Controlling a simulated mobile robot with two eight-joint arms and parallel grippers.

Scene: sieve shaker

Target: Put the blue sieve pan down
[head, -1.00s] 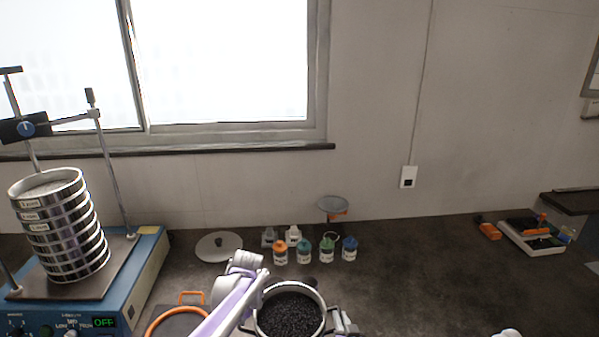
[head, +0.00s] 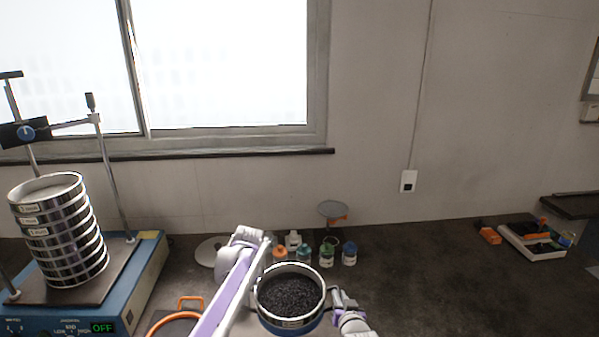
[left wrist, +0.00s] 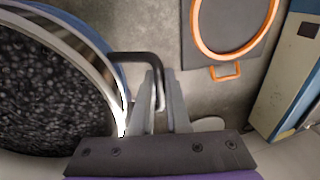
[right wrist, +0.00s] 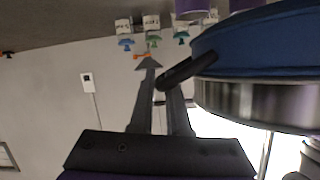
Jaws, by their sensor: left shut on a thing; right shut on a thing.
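The blue sieve pan (head: 292,322) is a round metal-rimmed pan with a blue lower part, filled with dark granules. It is held level or nearly so in front of the jars, and appears to be clear of the bench. My left gripper (left wrist: 162,95) is shut on the black handle at one side of the pan; its arm covers part of this in the head view. My right gripper (right wrist: 165,85) is shut on the opposite handle, and it also shows at the pan's right in the head view (head: 340,300). The pan's underside is hidden in the head view.
An orange ring on a dark plate (head: 193,300) lies left of the pan. The blue shaker (head: 150,262) with a sieve stack (head: 62,235) stands at far left. Several small jars (head: 326,256) stand behind the pan.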

